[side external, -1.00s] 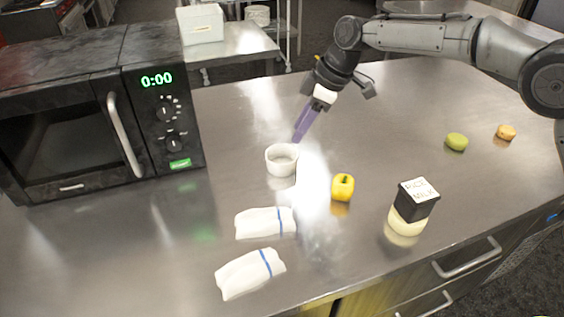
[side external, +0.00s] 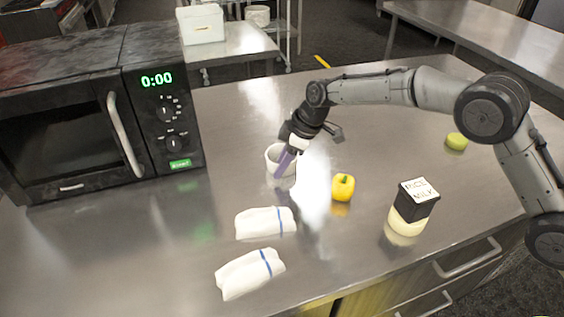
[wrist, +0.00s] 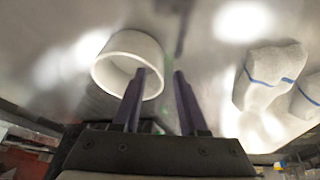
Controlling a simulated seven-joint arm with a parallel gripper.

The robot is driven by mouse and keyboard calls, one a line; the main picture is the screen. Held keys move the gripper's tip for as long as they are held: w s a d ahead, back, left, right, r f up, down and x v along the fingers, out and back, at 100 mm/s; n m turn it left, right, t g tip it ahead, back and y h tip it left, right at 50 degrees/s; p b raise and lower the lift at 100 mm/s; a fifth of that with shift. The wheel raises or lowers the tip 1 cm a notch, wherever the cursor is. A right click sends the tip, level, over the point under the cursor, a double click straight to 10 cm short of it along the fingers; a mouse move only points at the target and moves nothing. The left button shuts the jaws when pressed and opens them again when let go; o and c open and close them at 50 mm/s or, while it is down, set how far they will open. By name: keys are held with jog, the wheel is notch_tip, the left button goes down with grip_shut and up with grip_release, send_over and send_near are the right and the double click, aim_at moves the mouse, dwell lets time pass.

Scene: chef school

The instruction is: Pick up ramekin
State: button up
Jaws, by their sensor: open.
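The white ramekin (side external: 272,160) stands upright on the steel counter, to the right of the microwave. My gripper (side external: 282,170) is low at the ramekin's right side and hides part of it. In the wrist view the ramekin (wrist: 112,48) is at upper left. My gripper's purple fingers (wrist: 160,78) are open and apart. The left finger overlaps the ramekin's rim and opening, and the right finger is outside the ramekin. I cannot tell whether either finger touches it. Nothing is between the fingers except possibly the ramekin's near wall.
The black microwave (side external: 75,110) stands at left. A yellow pepper (side external: 342,187) and a rice milk carton (side external: 412,203) are to the right. Two white bundles with blue bands (side external: 265,223) lie in front. A green fruit (side external: 456,142) sits at far right.

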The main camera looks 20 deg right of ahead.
jog(key=shift+a+f, duration=0.15)
jog(key=shift+f, duration=0.25)
jog(key=shift+c, duration=0.2)
grip_shut()
jog(key=shift+w, duration=0.1)
dwell(0.9)
